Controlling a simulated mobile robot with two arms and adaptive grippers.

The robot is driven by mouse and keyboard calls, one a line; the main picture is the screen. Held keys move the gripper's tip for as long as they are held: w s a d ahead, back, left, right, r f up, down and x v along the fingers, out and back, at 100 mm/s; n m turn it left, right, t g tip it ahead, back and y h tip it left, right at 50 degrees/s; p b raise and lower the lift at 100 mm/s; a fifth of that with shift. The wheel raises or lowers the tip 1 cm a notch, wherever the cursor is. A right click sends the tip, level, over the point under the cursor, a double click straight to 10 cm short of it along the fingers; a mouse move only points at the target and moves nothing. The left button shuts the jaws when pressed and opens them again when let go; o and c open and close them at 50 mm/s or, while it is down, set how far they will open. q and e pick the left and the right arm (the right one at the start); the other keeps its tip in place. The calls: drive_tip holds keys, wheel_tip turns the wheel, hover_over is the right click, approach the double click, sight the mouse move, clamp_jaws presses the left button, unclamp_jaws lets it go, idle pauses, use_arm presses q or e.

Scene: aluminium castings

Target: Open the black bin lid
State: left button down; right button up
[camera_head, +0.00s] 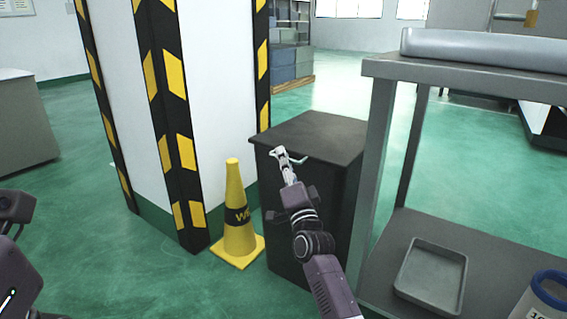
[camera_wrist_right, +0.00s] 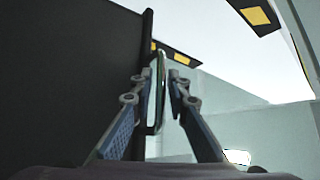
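The black bin (camera_head: 312,220) stands upright between the striped pillar and a grey shelf. Its black lid (camera_head: 318,133) lies flat and shut on top. A thin pale handle (camera_head: 299,160) sits at the lid's front edge. My right gripper (camera_head: 281,154) is at this handle. In the right wrist view, the handle (camera_wrist_right: 159,90) passes between the two parted fingers of my right gripper (camera_wrist_right: 158,82), with narrow gaps on its sides. The bin's dark face (camera_wrist_right: 70,75) fills the left of that view. My left gripper is not in view; only part of my left arm shows at lower left.
A yellow cone (camera_head: 236,205) stands close to the bin's left side, by the striped pillar (camera_head: 170,110). A grey shelf (camera_head: 470,80) with a grey tray (camera_head: 432,275) is close on the right. Green floor is clear at left.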

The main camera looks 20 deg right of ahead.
drive_tip(key=shift+c, duration=0.3)
clamp_jaws()
